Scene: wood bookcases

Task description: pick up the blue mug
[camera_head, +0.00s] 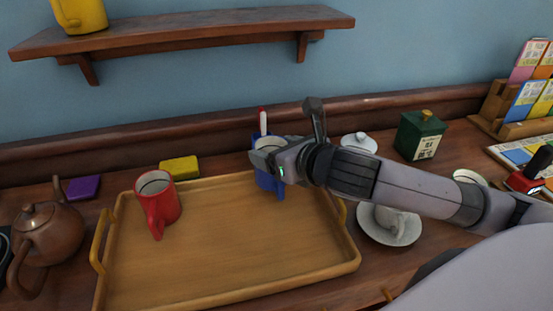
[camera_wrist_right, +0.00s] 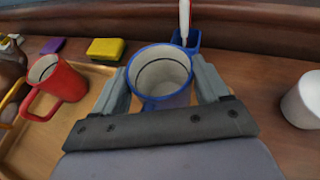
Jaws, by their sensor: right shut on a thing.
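The blue mug (camera_head: 265,181) is at the back right of the wooden tray (camera_head: 230,250), mostly hidden by my right gripper in the head view. In the right wrist view the blue mug (camera_wrist_right: 160,75) shows its blue rim and pale inside, between the two fingers. My right gripper (camera_head: 268,160) is shut on the mug, with a finger on each side; it also shows in the right wrist view (camera_wrist_right: 163,85). I cannot tell whether the mug's base touches the tray. My left gripper is not in view.
A red mug (camera_head: 158,200) stands on the tray's left. A brown teapot (camera_head: 45,235) is left of the tray. A blue holder with a marker (camera_head: 262,122) stands behind the mug. A white cup on a saucer (camera_head: 390,222) and a green box (camera_head: 420,136) are to the right.

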